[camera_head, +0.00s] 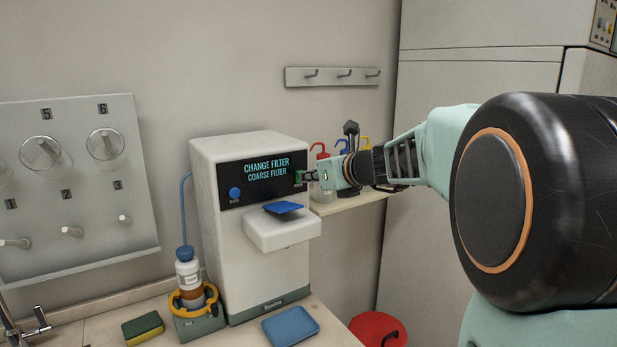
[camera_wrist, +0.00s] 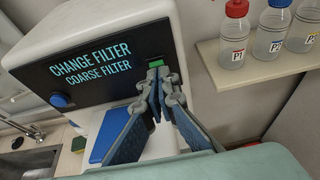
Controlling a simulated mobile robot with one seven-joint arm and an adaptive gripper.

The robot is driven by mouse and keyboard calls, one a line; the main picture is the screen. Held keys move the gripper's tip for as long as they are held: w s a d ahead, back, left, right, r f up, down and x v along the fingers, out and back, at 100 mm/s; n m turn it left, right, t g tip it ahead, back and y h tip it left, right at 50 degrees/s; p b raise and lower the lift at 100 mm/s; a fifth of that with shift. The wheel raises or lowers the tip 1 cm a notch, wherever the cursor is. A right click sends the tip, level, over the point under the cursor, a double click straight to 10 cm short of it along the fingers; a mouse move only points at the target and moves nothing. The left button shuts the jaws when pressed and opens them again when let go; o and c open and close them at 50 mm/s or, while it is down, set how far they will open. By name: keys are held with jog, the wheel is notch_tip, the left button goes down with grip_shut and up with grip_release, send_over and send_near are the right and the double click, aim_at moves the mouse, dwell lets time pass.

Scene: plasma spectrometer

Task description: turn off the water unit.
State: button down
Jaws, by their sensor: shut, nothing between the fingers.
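The water unit (camera_head: 225,160) is a white box on the counter. Its black display panel (camera_head: 265,168) is lit and reads "CHANGE FILTER COARSE FILTER"; the panel also shows in the wrist view (camera_wrist: 92,68). A round blue button (camera_head: 235,193) is at the panel's left. A small green-lit switch (camera_wrist: 155,63) is at the panel's right end. My gripper (camera_head: 309,175) is shut and empty, with its fingertips (camera_wrist: 158,82) right at the green switch. I cannot tell whether they touch it. The fingertips hide part of the switch.
A bottle (camera_head: 189,275) in a yellow-ringed holder stands left of the unit. A blue tray (camera_head: 290,326) and a sponge (camera_head: 143,328) lie in front. A shelf (camera_head: 350,203) with wash bottles is at the right. A knob panel (camera_head: 75,190) hangs at the left.

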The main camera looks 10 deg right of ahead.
jog(key=shift+r+p, duration=0.2)
jog(key=shift+p, duration=0.35)
jog(key=p, duration=0.3)
jog(key=shift+w+a+g+h+p, duration=0.1)
jog(key=shift+w+g+h+p, duration=0.2)
jog(key=shift+w+g+p, duration=0.1)
jog(key=shift+r, duration=0.1)
jog(key=shift+r+p, duration=0.8)
jog(key=shift+s+f, duration=0.15)
